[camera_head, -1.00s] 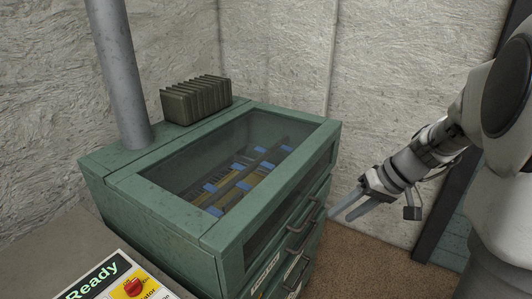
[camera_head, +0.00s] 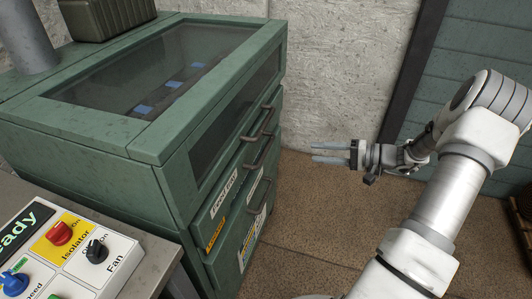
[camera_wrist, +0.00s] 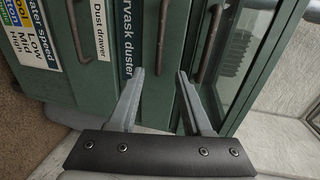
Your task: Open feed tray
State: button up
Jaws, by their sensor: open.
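The green machine cabinet (camera_head: 165,165) stands at left in the head view, with a glass-topped upper part. Its front has an upper bar handle (camera_head: 258,124), a middle handle (camera_head: 264,152) and a lower handle (camera_head: 258,193). I cannot read which front is the feed tray; no front looks pulled out. My gripper (camera_head: 313,153) is open and empty, in the air right of the front, fingers pointing at it. In the wrist view my gripper (camera_wrist: 160,73) faces the fronts, with a handle (camera_wrist: 163,40) beyond the fingertips and a "Dust drawer" label (camera_wrist: 100,30) to the left.
A control panel (camera_head: 70,250) with red, black and blue knobs sits on a bench at lower left. A grey pipe (camera_head: 25,40) rises from the cabinet top. Brown floor (camera_head: 310,215) is clear before the cabinet. A pale wall (camera_head: 340,60) stands behind.

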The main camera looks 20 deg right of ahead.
aim_at(266, 147)
jog(key=b+x, duration=0.2)
jog(key=x, duration=1.5)
jog(key=shift+s+f, duration=0.1)
grip_shut()
dwell(0.7)
